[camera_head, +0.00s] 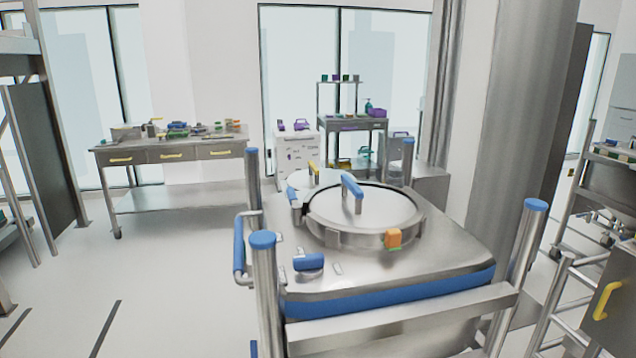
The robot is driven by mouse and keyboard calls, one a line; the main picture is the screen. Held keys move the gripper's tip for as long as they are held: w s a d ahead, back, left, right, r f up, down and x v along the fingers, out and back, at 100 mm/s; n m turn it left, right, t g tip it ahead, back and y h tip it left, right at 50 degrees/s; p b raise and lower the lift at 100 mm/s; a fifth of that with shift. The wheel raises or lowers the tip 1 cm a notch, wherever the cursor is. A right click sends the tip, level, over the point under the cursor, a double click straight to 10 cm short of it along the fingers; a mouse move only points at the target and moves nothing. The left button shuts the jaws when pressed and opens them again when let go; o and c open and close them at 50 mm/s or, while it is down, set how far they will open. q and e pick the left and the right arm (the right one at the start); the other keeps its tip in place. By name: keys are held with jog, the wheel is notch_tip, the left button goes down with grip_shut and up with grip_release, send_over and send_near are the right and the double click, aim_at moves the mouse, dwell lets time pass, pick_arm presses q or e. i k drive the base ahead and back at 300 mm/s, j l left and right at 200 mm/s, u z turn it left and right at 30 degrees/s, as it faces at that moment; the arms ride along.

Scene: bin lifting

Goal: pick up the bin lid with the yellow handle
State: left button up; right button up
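A steel bin (440,254) with a blue band stands in front of me. A large round lid (385,206) with a blue handle (352,186) sits on its top. Behind it, a smaller-looking pale round lid (330,178) carries a short yellow handle (314,169). The near lid's rim and blue handle partly hide this yellow-handled lid. I cannot tell whether it rests on the same bin or on another one behind. Neither of my grippers shows in the head view.
Steel posts with blue caps (536,205) rise around the bin. An orange clamp (393,238) sits at the near lid's rim. A thick steel column (515,120) stands at right. A drawer table (170,153) stands back left. Open floor (170,260) lies left of the bin.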

aim_at(313, 178)
jog(key=i+j+u, duration=0.15)
jog(key=j, duration=0.2)
jog(key=i+j+u, duration=0.2)
jog(key=j, duration=0.15)
jog(key=j+u, duration=0.15)
jog(key=j, duration=0.2)
jog(key=i+j+u, duration=0.3)
jog(key=i+j, duration=0.2)
jog(key=i+j+u, duration=0.3)
jog(key=i, duration=0.3)
jog(key=i+z, duration=0.35)
jog(key=i+j+z, duration=0.15)
jog(key=i+z, duration=0.2)
jog(key=i, duration=0.15)
jog(key=i+j+z, duration=0.2)
jog(key=i+z, duration=0.2)
